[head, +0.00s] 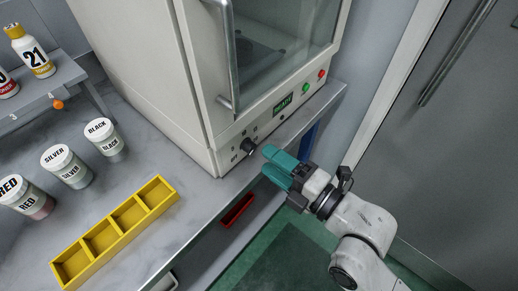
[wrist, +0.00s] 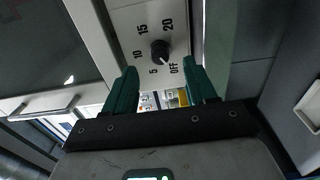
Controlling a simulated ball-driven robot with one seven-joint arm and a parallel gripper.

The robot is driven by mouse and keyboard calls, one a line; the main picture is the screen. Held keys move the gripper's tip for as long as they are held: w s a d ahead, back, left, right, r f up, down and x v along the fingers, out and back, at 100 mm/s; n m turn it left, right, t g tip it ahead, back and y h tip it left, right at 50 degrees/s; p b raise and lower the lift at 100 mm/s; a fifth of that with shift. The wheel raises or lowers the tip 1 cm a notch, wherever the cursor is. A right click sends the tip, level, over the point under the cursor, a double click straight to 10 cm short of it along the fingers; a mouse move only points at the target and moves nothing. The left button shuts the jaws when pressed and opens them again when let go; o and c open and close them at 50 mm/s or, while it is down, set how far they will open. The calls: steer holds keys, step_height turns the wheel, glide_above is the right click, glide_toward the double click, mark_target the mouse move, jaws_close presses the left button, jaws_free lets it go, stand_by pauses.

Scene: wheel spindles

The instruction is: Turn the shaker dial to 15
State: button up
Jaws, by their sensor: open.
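The shaker (head: 150,60) is a large cream cabinet with a glass door on the bench. Its black dial (head: 248,146) is on the lower front panel. In the wrist view the dial (wrist: 160,50) is ringed by OFF, 5, 10, 15 and 20, and its pale pointer mark seems to face OFF at lower right. My gripper (head: 269,162) has teal fingers and is just in front of the panel, beside the dial. In the wrist view my gripper (wrist: 160,67) is open and empty, with the dial ahead between the fingertips. Contact cannot be told.
A small display (head: 283,104) and green and red buttons (head: 305,88) are right of the dial. A door handle (head: 228,60) is above. A yellow divided tray (head: 115,232) and several labelled jars (head: 68,165) stand on the bench at left. Open floor lies in front.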

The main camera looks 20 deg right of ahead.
mark_target(253, 150)
steer(key=shift+x, duration=2.1)
steer(key=shift+c, duration=0.4)
jaws_close()
